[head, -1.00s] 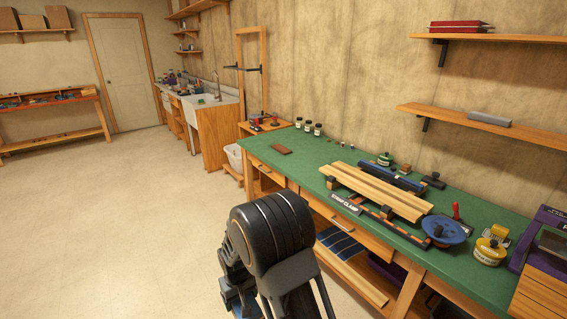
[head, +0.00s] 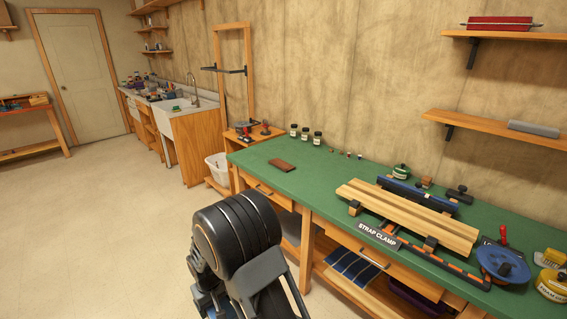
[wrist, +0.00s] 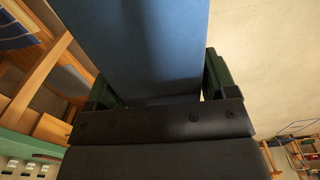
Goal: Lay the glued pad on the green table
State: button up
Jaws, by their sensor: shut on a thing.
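My gripper (wrist: 155,88) is shut on a flat blue pad (wrist: 140,45), which shows large in the wrist view and runs out of the top of the picture. Glue on the pad cannot be made out. In the head view my arm fills the lower middle and the jaws and pad are not clear. The green table (head: 330,178) stands along the wall at the right. My arm is in front of its near left part, over the floor side. The pad is apart from the tabletop, as far as I can tell.
A brown block (head: 282,165) lies at the table's left end, with small jars (head: 305,136) behind it. A strap clamp (head: 380,236) with wooden boards (head: 410,212) and a blue disc (head: 502,262) fill the right. Green surface between block and boards is clear. Floor at left is free.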

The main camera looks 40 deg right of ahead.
aim_at(319, 181)
jog(key=i, duration=2.85)
jog(key=z, duration=2.85)
